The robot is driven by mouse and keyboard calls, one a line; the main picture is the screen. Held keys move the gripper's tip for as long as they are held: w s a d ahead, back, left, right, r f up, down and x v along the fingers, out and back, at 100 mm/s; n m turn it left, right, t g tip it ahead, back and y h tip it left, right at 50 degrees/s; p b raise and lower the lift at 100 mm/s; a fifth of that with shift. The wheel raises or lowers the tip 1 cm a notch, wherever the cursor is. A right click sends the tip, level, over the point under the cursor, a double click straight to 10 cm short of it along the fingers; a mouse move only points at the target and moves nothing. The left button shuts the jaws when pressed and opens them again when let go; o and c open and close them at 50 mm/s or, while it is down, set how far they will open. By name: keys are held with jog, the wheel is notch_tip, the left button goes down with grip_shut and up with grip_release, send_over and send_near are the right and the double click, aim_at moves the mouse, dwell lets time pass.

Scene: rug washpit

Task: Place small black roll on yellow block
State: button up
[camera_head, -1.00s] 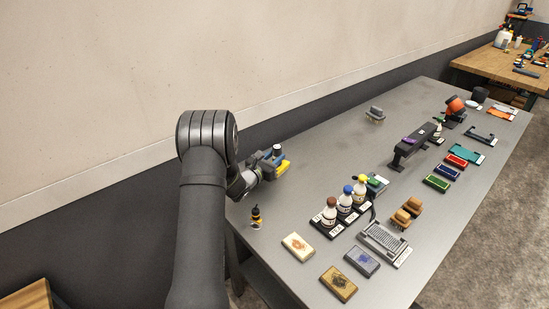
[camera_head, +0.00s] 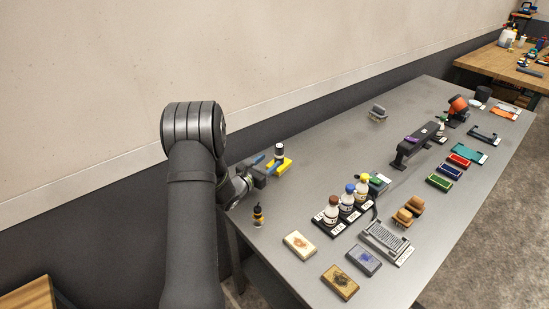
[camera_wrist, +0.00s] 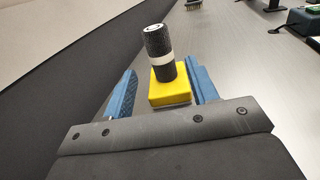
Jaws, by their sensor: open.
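The small black roll (camera_wrist: 158,48), black with a white band and a pale top, stands upright but slightly tilted in the picture on the yellow block (camera_wrist: 170,90). In the head view the roll (camera_head: 279,150) also shows on the yellow block (camera_head: 286,166), near the table's back left edge. My gripper (camera_wrist: 163,92) is open, with its blue fingers apart. The right finger appears close beside the block, and the left finger is clear of it. The roll is not between gripping fingers. In the head view my gripper (camera_head: 266,164) is just left of the block.
A small dark bottle (camera_head: 258,215) with a yellow band stands near the table's left edge. Three capped bottles (camera_head: 348,198) stand on a dark rack at the front middle. A grey brush (camera_head: 377,113) lies farther back. Bare table lies between the block and the brush.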

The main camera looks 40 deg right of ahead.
aim_at(276, 149)
jog(key=v, duration=0.6)
jog(key=shift+a, duration=0.1)
jog(key=x, duration=1.2)
jog(key=shift+s, duration=0.15)
jog(key=shift+r, duration=1.55)
jog(key=shift+f, duration=0.1)
